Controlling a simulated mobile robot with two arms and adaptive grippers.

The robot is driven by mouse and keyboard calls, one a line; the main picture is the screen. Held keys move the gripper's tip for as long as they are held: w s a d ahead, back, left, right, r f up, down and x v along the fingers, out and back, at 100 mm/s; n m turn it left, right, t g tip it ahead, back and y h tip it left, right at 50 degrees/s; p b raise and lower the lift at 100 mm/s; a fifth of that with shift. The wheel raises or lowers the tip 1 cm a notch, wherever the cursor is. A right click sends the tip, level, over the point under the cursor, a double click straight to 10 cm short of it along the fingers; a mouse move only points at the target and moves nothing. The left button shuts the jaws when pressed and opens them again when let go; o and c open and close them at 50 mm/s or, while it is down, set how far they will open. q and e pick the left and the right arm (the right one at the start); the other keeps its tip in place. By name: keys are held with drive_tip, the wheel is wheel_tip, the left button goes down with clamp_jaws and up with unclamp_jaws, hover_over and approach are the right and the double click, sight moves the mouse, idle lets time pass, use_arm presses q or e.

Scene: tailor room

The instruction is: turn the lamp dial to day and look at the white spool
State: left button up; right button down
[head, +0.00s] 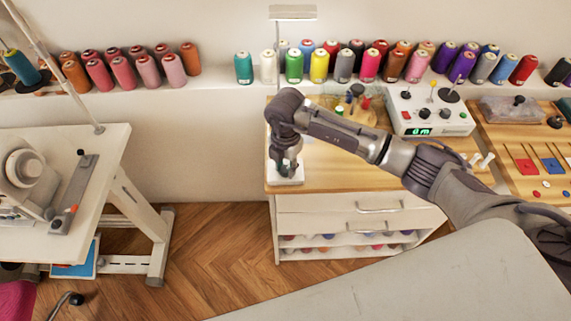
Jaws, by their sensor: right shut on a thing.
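The lamp has a flat pale head (292,12) on a thin post near the wall. A white base plate (290,181), apparently the lamp's, sits on the left end of the wooden worktop. My right gripper (286,172) points down onto this base and is shut on what seems to be the lamp dial. The fingers hide the dial, so its setting cannot be read. My left gripper is not in view.
Several coloured spools line the shelf (215,88). A control box (430,110) with a green display and a wooden tray (522,140) are right of my arm. A sewing machine table (100,150) stands left. A grey surface (440,280) fills the lower right.

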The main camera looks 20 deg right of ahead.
sight(285, 169)
drive_tip(key=shift+m, duration=0.6)
drive_tip(key=c, duration=0.8)
unclamp_jaws()
drive_tip(key=shift+c, duration=0.2)
drive_tip(key=shift+r, duration=0.1)
wheel_tip(285, 169, up, 12)
